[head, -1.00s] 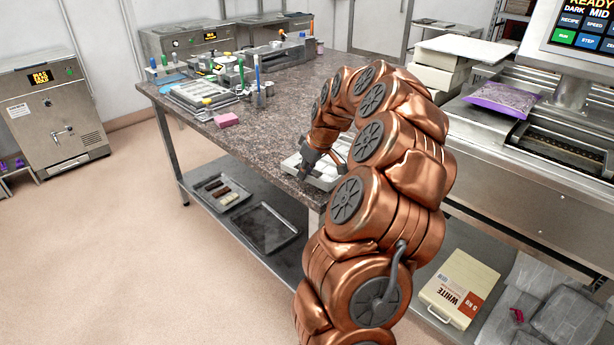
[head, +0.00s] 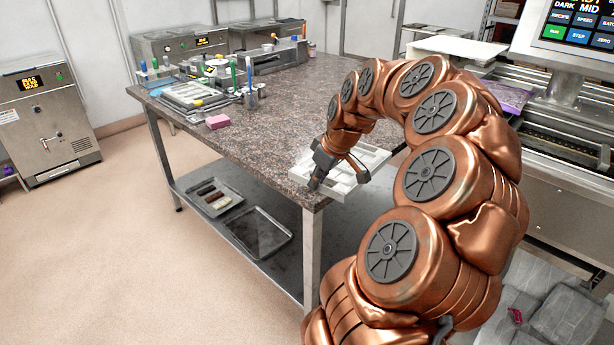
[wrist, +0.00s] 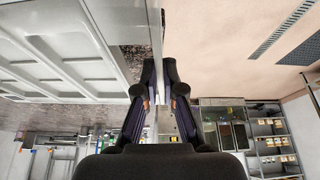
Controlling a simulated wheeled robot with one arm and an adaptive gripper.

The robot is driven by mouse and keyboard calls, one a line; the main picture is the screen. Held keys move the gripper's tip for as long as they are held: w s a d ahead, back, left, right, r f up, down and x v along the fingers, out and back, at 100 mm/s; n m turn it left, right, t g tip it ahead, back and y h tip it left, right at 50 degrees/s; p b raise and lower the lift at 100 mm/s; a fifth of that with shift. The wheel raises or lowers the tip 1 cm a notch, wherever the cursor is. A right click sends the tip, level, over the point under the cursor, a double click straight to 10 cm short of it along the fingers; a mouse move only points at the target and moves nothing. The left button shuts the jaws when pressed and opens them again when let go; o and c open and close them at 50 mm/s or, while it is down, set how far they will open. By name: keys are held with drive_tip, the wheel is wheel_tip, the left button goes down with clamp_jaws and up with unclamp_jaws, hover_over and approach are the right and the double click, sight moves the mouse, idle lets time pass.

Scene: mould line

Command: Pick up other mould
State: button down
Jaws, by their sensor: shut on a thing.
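A white mould (head: 367,162) with rectangular cavities is at the near corner of the speckled stone table, partly hidden behind my copper arm in the head view. It also shows at the upper left of the wrist view (wrist: 62,60), with its cavities facing the camera. My gripper (head: 335,182) is at the mould's left edge. In the wrist view the two dark fingers (wrist: 157,85) are closed on the mould's rim. I cannot tell whether the mould is lifted clear of the table.
The table (head: 270,130) has a clear middle; a pink block (head: 218,121), trays and tools stand toward its far left. A lower shelf holds a dark tray (head: 262,233) and a tray of bars (head: 215,196). A machine with a screen (head: 578,25) stands right.

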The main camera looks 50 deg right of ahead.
sight(331, 191)
drive_tip(key=s, duration=0.2)
drive_tip(key=s+a, duration=0.1)
drive_tip(key=s, duration=0.1)
drive_tip(key=s+b, duration=0.1)
drive_tip(key=s, duration=0.1)
drive_tip(key=shift+a+r, duration=0.3)
drive_tip(key=shift+a, duration=0.1)
drive_tip(key=shift+s+r, duration=0.1)
drive_tip(key=shift+r, duration=1.95)
